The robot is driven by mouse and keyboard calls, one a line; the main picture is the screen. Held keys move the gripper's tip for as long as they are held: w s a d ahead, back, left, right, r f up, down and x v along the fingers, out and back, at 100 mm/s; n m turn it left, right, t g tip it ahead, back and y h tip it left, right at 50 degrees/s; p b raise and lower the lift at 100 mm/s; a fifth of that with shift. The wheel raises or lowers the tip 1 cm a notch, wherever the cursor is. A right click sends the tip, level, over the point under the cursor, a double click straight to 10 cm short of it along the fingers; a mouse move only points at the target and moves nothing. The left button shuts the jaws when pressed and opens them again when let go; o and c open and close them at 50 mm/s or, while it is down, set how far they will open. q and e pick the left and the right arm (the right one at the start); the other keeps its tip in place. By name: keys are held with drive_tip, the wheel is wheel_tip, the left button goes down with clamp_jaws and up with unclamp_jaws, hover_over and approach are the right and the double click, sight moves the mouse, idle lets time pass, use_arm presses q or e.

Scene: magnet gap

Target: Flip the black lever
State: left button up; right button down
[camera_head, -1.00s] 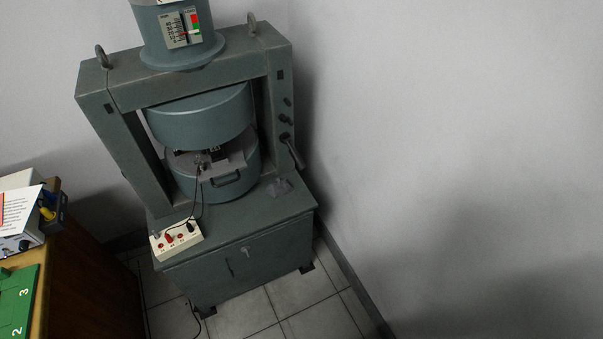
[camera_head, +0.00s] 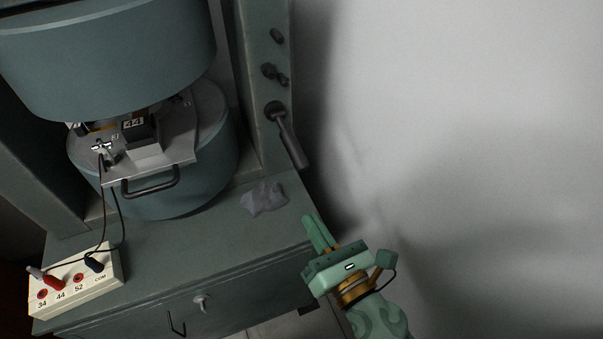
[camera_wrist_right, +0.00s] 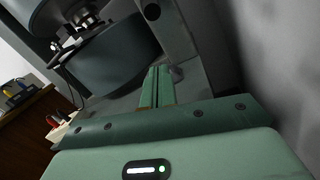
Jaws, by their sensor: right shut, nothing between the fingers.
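The black lever (camera_head: 291,140) sits on the right post of the grey-green magnet frame. Its arm slants down and to the right from its round pivot. My right gripper (camera_head: 312,222) is below the lever in the head view, apart from it, near the cabinet top's right edge. Its two green fingers are together and empty. In the right wrist view the fingers (camera_wrist_right: 157,72) point at the machine, and I cannot clearly make out the lever there. My left gripper is not in view.
A grey cloth (camera_head: 264,197) lies on the cabinet top (camera_head: 190,236). Dark knobs (camera_head: 270,71) stand above the lever. A tray with a handle (camera_head: 150,184) projects from the magnet gap. A socket box (camera_head: 76,282) with cables is at left. A bare wall rises at right.

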sight(289, 143)
drive_tip(key=shift+r, duration=0.1)
